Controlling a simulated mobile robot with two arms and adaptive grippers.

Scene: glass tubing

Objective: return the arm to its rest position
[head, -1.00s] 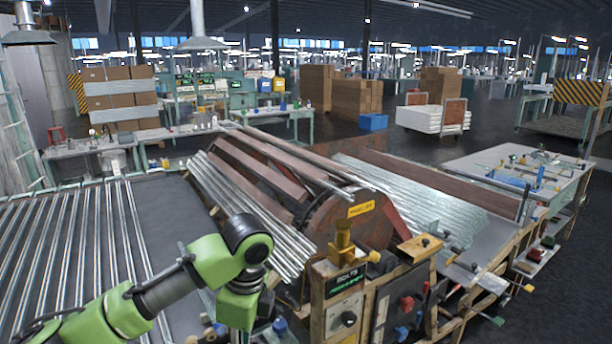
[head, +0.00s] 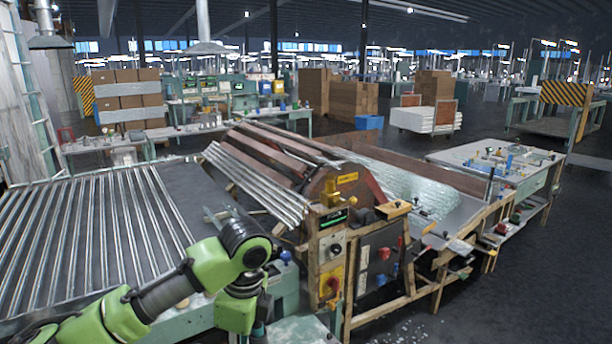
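My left arm (head: 215,270), green with dark joints, comes in from the lower left in the head view. It bends at a dark joint and a green link points down to the bottom edge. My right arm and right gripper do not show. The arm is in front of the roller table's near right end, close to the machine with glass tubing.
A table with long metal bars (head: 88,235) fills the left. The tube machine (head: 330,185) and its control box (head: 333,250) stand centre. A white worktable (head: 500,165) with tools is at right. Dark floor (head: 500,290) at lower right is clear.

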